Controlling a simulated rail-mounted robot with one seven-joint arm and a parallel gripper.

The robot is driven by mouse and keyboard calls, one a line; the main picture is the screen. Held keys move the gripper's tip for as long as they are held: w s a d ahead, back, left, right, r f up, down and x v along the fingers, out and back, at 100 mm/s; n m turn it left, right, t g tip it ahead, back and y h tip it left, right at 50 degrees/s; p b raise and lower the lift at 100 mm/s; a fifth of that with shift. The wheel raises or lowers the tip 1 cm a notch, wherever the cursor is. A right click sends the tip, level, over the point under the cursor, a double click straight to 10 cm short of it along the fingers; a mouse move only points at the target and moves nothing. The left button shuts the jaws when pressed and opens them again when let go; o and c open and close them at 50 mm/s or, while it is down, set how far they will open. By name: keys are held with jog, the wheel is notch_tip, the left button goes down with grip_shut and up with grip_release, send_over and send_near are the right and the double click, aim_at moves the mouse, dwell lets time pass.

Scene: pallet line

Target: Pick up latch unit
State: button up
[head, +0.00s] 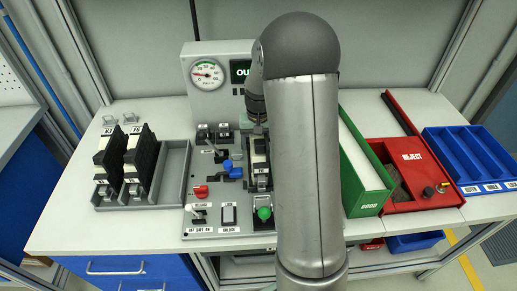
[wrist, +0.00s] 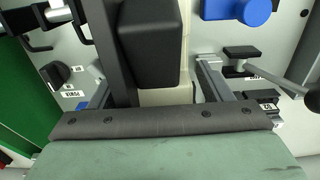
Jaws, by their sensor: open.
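A latch unit (wrist: 150,45), with a black top part and a cream body, sits in the test fixture and fills the middle of the wrist view. In the head view part of it (head: 260,152) shows beside my arm. My gripper (wrist: 155,80) is above the unit, with one metal finger on either side of it. The fingers stand apart and do not visibly grip it. The fingertips and the lower part of the unit are hidden. In the head view my arm hides part of the fixture, and my fingers cannot be made out.
Two black units (head: 141,160) stand in a grey tray (head: 175,172) at left. The fixture panel has a blue handle (head: 233,170), a red switch (head: 200,191) and a green knob (head: 264,213). A green bin (head: 372,197), red reject box (head: 425,203) and blue bin (head: 475,170) stand at right.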

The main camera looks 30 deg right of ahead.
jog(key=c, duration=1.3)
jog(key=shift+r, duration=0.45)
notch_tip(320, 180, up, 2)
jog(key=shift+r+b, duration=0.15)
jog(key=shift+b, duration=0.15)
jog(key=s+a+r, duration=0.1)
jog(key=s+a+r+b, duration=0.1)
jog(key=r, duration=0.1)
jog(key=s+a+r, duration=0.1)
jog(key=r, duration=0.1)
jog(key=shift+s+a+r+b, duration=0.1)
jog(key=shift+a+r+b, duration=0.05)
jog(key=shift+b, duration=0.15)
jog(key=s+a+r+p, duration=0.1)
jog(key=s+a+r, duration=0.5)
jog(key=r, duration=0.3)
jog(key=shift+s+a+p, duration=0.2)
jog(key=shift+s+p, duration=0.15)
jog(key=shift+s, duration=0.1)
